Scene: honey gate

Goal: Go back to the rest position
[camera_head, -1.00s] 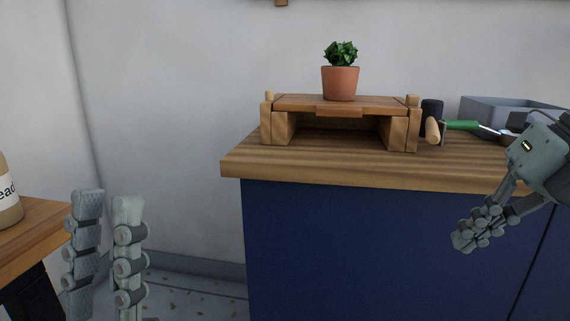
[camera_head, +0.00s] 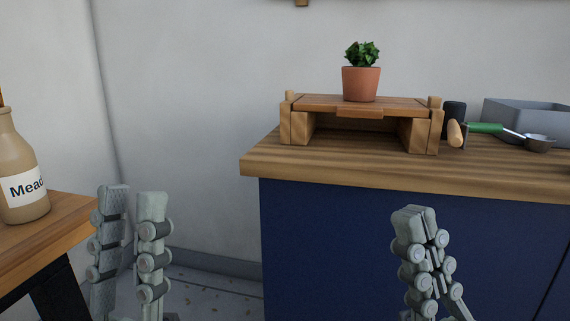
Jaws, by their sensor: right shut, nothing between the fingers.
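My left gripper (camera_head: 132,190) points upward at the lower left, in front of the gap between the side table and the blue cabinet. Its two fingers stand apart with nothing between them, so it is open. My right gripper (camera_head: 414,211) points upward at the lower right, in front of the blue cabinet front and below the counter edge. Its fingers are together and hold nothing. The arms behind both grippers are mostly out of the picture.
A wooden counter (camera_head: 350,177) on a blue cabinet (camera_head: 330,240) carries a wooden gate-like stand (camera_head: 300,125) with a potted plant (camera_head: 361,84) on top. A green-handled scoop (camera_head: 490,128) and grey bin (camera_head: 530,116) lie right. A mead bottle (camera_head: 22,160) stands on the left table (camera_head: 60,212).

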